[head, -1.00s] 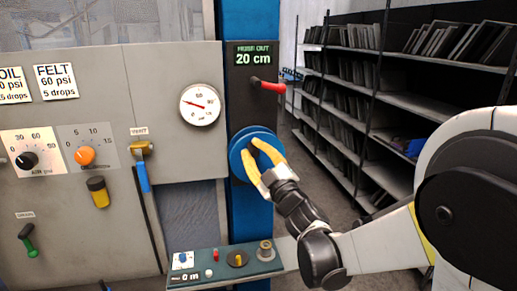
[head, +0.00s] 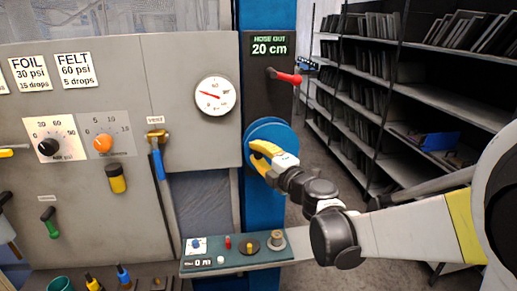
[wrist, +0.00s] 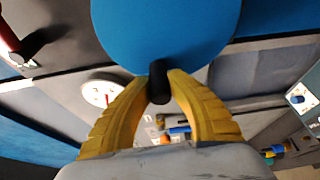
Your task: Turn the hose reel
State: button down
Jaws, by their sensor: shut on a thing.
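The hose reel (head: 270,130) is a round blue disc on the blue column, and its face fills the top of the wrist view (wrist: 165,30). A black knob handle (wrist: 159,82) sticks out from the reel's face. My yellow-fingered gripper (head: 262,157) is at the reel's front. In the wrist view my gripper (wrist: 160,90) has its two fingers closed on either side of the black handle. The fingers hide the handle in the head view. A display (head: 270,44) above the reel reads "HOSE OUT 20 cm".
A red lever (head: 287,77) sits on the column above the reel. A round gauge (head: 214,95) and a blue-handled vent lever (head: 158,165) are on the panel to the left. A small teal shelf (head: 235,255) juts out below the reel. Dark racks (head: 400,100) stand at the right.

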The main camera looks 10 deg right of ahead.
jog(key=shift+a+f+n, duration=0.1)
jog(key=shift+f+n, duration=0.1)
jog(key=shift+n, duration=0.1)
dwell(0.4)
jog(key=c, duration=1.3)
grip_release()
jog(key=shift+w, duration=0.1)
jog(key=shift+o, duration=0.2)
jog(key=v, duration=1.2)
jog(key=shift+a+r, duration=0.1)
